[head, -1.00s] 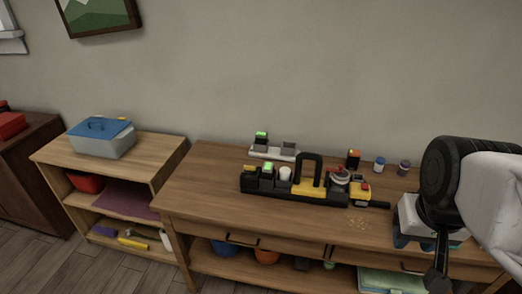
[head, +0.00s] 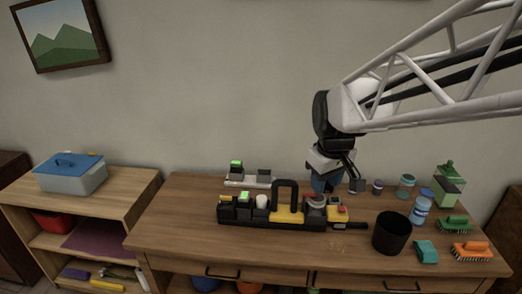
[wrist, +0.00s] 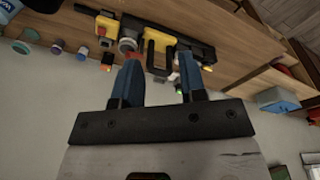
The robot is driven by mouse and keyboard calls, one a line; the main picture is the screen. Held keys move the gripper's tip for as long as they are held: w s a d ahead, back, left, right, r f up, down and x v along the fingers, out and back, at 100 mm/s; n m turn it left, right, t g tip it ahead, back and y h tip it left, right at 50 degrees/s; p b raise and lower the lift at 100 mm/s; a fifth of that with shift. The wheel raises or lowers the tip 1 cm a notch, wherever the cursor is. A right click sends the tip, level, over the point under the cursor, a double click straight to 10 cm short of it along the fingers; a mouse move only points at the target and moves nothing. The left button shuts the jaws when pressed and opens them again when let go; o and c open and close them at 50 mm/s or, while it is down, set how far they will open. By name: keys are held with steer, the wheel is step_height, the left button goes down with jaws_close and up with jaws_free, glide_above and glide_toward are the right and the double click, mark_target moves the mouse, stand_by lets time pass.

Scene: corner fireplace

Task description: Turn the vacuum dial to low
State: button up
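A long black-and-yellow device with a tall black handle, apparently the vacuum (head: 287,216), lies on the wooden table. It also shows upside down in the wrist view (wrist: 160,42). A round grey part near its right end (head: 316,201), also visible in the wrist view (wrist: 127,45), may be the dial; its setting is too small to read. My gripper (head: 323,187) is above and behind the vacuum's right end. Its two blue fingers are apart and empty in the wrist view (wrist: 160,75), and appear clear of the vacuum.
A black cup (head: 391,233), a blue bottle (head: 420,210), brushes (head: 471,251) and several small jars stand right of the vacuum. A charger with a green light (head: 236,167) is behind it. A low shelf (head: 125,190) stands left.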

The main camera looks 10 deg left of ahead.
steer(key=w+a+f+n, duration=0.3)
steer(key=w+a, duration=0.4)
steer(key=w+a+f+n, duration=0.2)
steer(key=w+a+f, duration=0.1)
steer(key=w+a, duration=0.45)
steer(key=n+g, duration=0.2)
steer(key=n, duration=0.4)
glide_above(223, 196)
step_height(223, 196, down, 14)
steer(key=shift+a+r, duration=0.1)
steer(key=shift+f, duration=3.95)
jaws_close()
